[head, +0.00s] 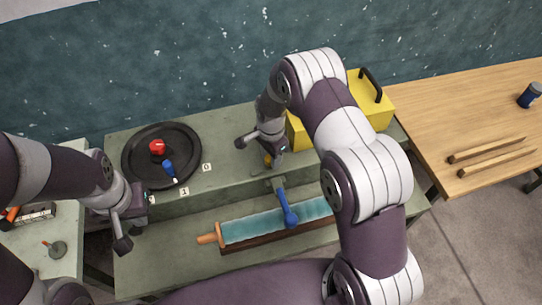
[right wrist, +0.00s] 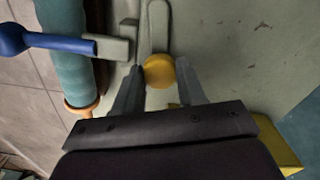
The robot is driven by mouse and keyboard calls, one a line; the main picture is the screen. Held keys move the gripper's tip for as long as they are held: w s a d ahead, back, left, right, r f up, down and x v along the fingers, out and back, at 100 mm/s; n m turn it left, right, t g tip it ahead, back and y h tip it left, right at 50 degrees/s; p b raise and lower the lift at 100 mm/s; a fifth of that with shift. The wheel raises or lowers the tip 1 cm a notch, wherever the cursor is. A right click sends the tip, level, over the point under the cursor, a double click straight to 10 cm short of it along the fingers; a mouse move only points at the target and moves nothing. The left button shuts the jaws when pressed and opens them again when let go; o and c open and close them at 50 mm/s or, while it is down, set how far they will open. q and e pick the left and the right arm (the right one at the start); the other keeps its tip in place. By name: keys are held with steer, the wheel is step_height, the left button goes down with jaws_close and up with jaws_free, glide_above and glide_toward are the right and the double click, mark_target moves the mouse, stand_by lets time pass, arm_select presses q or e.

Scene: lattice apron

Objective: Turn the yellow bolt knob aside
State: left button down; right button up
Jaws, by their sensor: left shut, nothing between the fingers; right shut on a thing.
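In the right wrist view the knob (right wrist: 160,71) shows as a round yellow ball at the end of a grey slot plate (right wrist: 156,25). My right gripper (right wrist: 160,80) is shut on the knob, one finger on each side. It also shows in the head view (head: 273,153), pointing down. My left gripper (head: 132,222) is shut and empty, at the left end of the bench; its fingertips are hard to make out.
A blue lever (head: 286,207) reaches over a teal roller (head: 250,228) with orange ends. A black disc (head: 135,165) carries a red knob (head: 157,147) and a blue pointer (head: 168,168). A yellow box (head: 372,105) stands close behind my right gripper. A wooden table (head: 450,115) is at right.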

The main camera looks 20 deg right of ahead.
steer(key=shift+w+r+m, duration=0.15)
steer(key=shift+m, duration=0.65)
steer(key=o, duration=1.1)
step_height(320, 180, up, 13)
steer(key=b, duration=0.3)
